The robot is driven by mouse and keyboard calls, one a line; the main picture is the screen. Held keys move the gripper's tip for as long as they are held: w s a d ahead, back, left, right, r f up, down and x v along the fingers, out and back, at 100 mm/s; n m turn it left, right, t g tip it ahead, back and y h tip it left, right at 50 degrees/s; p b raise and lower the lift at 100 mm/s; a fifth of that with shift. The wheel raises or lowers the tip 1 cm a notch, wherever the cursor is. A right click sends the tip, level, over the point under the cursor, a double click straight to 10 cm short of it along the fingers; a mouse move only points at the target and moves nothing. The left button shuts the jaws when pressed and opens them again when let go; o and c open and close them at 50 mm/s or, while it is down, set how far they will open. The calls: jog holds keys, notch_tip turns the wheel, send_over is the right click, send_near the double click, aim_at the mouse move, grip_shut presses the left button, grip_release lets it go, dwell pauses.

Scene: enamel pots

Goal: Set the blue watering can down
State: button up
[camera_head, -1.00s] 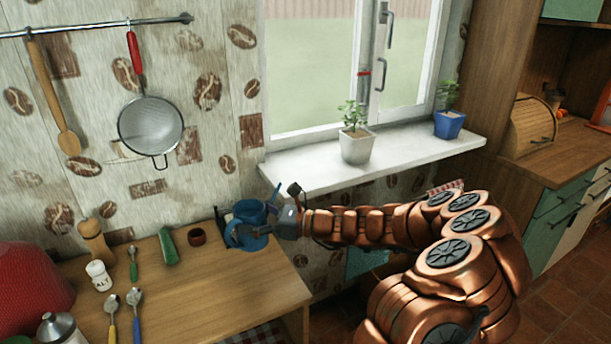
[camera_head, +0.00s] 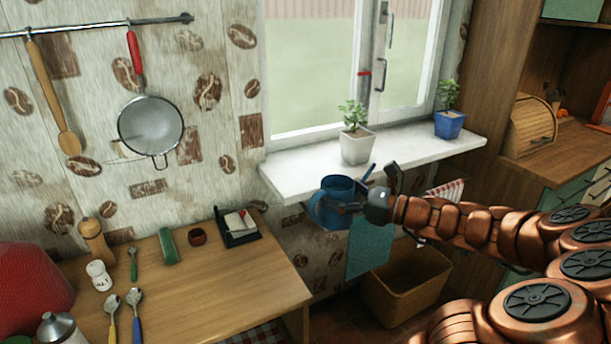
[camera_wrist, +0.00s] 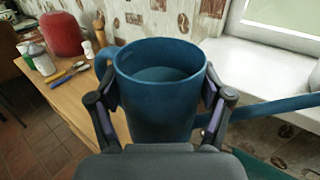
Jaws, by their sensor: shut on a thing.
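The blue watering can (camera_head: 333,205) is held upright in the air in front of the window sill's front edge, right of the wooden table. In the wrist view the can (camera_wrist: 160,105) shows its open top, a handle loop at the left and a long spout to the right. Liquid or a blue bottom shows inside; I cannot tell which. My gripper (camera_head: 352,207) is shut on the can's body from the right. In the wrist view both fingers of my gripper (camera_wrist: 160,107) press against opposite sides of it.
The white sill (camera_head: 410,148) holds a white potted plant (camera_head: 357,146) and a blue potted plant (camera_head: 449,125). A wicker basket (camera_head: 405,290) stands below.

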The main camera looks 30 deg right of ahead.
jog(key=s+d+r+m+h, duration=0.1)
jog(key=s+d+r, duration=0.1)
jog(key=d, duration=0.3)
jog(key=s+d+r+m+t+h, duration=0.1)
jog(key=s+d+r+h, duration=0.1)
jog(key=s+d, duration=0.3)
jog(key=shift+d+r+t, duration=0.3)
jog(key=shift+d+r, duration=0.05)
